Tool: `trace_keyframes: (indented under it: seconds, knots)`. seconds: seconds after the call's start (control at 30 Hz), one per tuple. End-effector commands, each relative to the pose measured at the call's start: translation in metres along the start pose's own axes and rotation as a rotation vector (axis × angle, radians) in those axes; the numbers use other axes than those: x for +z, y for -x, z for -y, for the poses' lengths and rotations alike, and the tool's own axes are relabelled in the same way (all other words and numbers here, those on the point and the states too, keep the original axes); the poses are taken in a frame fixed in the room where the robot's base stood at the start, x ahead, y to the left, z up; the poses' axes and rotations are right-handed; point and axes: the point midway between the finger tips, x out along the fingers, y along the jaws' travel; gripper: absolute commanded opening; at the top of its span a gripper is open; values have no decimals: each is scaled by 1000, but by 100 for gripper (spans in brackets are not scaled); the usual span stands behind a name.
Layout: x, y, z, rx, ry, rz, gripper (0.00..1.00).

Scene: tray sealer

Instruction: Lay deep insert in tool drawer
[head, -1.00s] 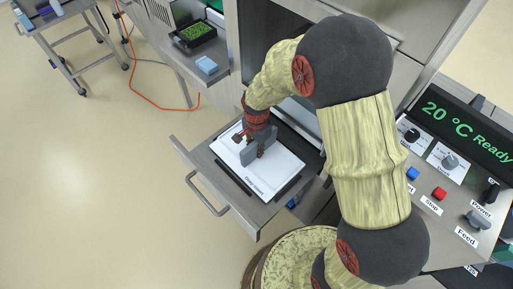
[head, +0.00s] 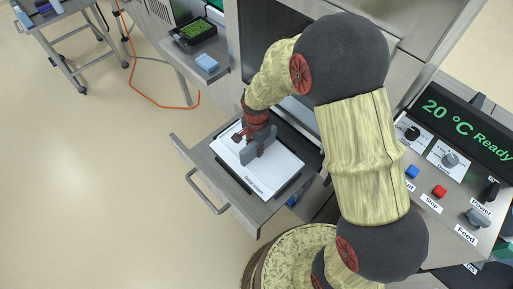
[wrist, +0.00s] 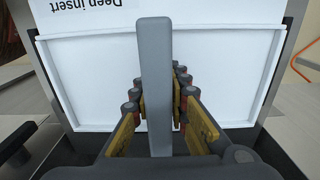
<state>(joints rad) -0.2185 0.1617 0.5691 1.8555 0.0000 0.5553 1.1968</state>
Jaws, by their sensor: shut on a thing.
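The deep insert (head: 272,174) is a white plate with dark edge strips and the label "Deep insert". It lies in or just over the open tool drawer (head: 229,197); I cannot tell whether it touches the drawer floor. My gripper (head: 258,150) is shut on the grey upright handle of the insert. In the wrist view the fingers (wrist: 162,118) close on both sides of the grey handle (wrist: 155,70), with the white insert (wrist: 90,85) below.
The control panel (head: 448,200) with knobs and buttons stands at the right. An orange cable (head: 150,100) lies on the floor. Free floor is at the left.

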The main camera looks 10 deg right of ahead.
Motion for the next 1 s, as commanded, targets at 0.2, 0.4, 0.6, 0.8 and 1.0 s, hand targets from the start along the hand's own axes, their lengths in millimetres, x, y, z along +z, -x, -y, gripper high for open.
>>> trace_keyframes:
  seconds: [0.2,0.4,0.6,0.8,1.0]
  knots:
    - [0,1,1,-2,0,-1,0]
    - [0,0,0,-1,0,-1,0]
    - [0,-2,0,-1,0,0,0]
    - [0,-3,0,-1,0,-1,0]
    - [0,-3,1,-2,0,-1,17]
